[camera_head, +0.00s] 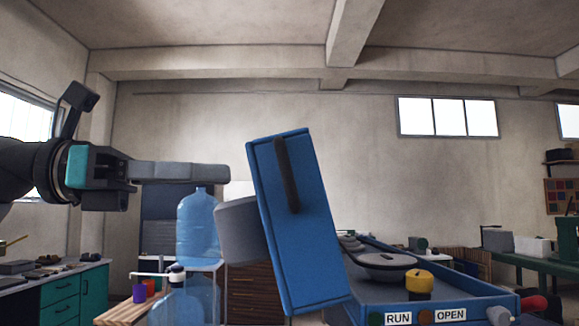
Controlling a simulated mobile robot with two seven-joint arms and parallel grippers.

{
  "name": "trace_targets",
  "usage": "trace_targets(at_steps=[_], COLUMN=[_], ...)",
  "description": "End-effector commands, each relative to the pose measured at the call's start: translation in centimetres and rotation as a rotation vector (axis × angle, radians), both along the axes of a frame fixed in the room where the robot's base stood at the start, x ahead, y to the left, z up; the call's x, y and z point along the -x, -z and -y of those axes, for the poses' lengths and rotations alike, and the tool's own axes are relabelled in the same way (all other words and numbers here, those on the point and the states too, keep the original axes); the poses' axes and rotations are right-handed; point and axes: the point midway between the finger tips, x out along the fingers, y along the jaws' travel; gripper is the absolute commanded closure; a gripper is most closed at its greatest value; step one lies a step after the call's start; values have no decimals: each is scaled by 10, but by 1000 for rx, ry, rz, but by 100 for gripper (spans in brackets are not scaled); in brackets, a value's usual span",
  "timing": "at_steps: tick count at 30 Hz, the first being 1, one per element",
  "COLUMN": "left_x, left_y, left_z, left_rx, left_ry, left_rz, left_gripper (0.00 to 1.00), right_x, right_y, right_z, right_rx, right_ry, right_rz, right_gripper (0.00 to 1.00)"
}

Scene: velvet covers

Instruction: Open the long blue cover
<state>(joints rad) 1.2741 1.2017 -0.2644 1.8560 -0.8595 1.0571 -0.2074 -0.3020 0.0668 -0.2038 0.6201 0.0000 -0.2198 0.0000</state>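The long blue cover (315,240) stands raised and slightly tilted in the middle of the view. A dark bar handle (286,175) runs along its upper face. A grey rounded part (238,230) shows behind its left side. My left gripper (222,173) comes in from the left, its fingers pointing right towards the cover's upper left edge. A small gap shows between fingertips and cover in the picture. The fingers are seen side-on, so their opening is hidden. Nothing shows held. My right gripper is out of view.
The blue machine body (480,305) has RUN and OPEN labels, a yellow knob (419,281) and a round grey disc (387,260). Water bottles (198,228) stand at left behind. A teal cabinet (75,295) is at far left, a green bench (540,262) at right.

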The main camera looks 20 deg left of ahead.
Motion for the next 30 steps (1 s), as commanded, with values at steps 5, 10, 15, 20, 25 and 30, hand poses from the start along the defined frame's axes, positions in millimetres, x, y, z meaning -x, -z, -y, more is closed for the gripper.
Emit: trace_targets(at_steps=[5, 10, 15, 20, 25, 30], left_x=[-16, -30, -38, -40, -40, -40], left_y=[-2, -2, -1, 0, 0, 0], left_z=[37, 64, 78, 82, 82, 82], left_rx=[-1, 0, 1, 2, 1, 1], left_ry=[6, 5, 2, 1, 1, 1], left_rz=[2, 1, 0, 1, 0, 0], left_gripper=[70, 70, 70, 70, 70, 86], right_x=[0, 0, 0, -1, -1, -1], right_y=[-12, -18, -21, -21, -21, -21], right_z=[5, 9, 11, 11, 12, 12], right_rx=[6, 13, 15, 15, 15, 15], right_ry=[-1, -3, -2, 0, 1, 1], right_rz=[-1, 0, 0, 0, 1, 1], right_gripper=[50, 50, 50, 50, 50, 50])
